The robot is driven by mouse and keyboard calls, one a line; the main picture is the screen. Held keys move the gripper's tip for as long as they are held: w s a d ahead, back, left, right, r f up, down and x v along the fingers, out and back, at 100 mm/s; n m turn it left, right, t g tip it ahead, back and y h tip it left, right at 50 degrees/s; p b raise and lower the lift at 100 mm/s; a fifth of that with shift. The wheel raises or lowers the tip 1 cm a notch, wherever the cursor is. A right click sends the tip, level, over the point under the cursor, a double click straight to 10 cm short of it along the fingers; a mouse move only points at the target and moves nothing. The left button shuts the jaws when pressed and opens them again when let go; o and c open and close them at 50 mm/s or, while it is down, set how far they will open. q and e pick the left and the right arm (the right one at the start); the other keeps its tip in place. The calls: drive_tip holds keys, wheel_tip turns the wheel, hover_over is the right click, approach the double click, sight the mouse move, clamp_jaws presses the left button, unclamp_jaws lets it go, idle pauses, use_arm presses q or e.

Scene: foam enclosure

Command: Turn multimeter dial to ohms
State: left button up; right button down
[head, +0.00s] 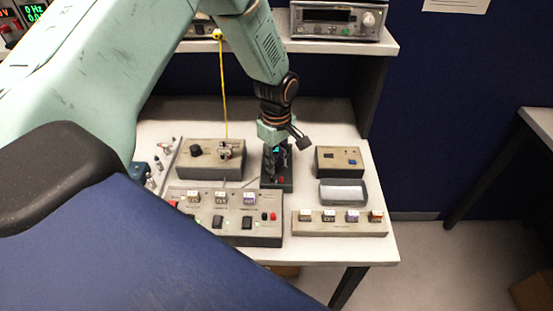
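My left arm reaches in from the upper left, and its gripper (278,150) points down over a small dark device (279,183) on the bench. This device looks like the multimeter; a bit of lit greenish display and a small red spot show on it. The gripper covers most of its face, so the dial is hidden. I cannot tell whether the fingers touch it or how far apart they are. My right gripper is not in view.
A beige box with a black knob (210,159) stands left of the device. A switch panel (262,228) lies in front, with a button strip (340,229) to its right. A small box (339,160) stands at right. A yellow cable (224,95) hangs behind. A shelf (345,47) carries instruments.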

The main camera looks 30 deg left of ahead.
use_arm(q)
drive_tip(key=shift+d+r, duration=0.1)
clamp_jaws()
drive_tip(key=m+p, duration=0.1)
drive_tip(key=m, duration=0.2)
drive_tip(key=shift+r+m+p, duration=0.1)
drive_tip(key=shift+m+p, duration=0.25)
drive_tip(key=shift+m, duration=0.05)
drive_tip(key=m, duration=0.3)
drive_tip(key=shift+m+p, duration=0.3)
drive_tip(key=shift+p, duration=0.1)
drive_tip(key=m, duration=0.5)
drive_tip(key=shift+m, duration=2.7)
drive_tip(key=shift+w, duration=0.1)
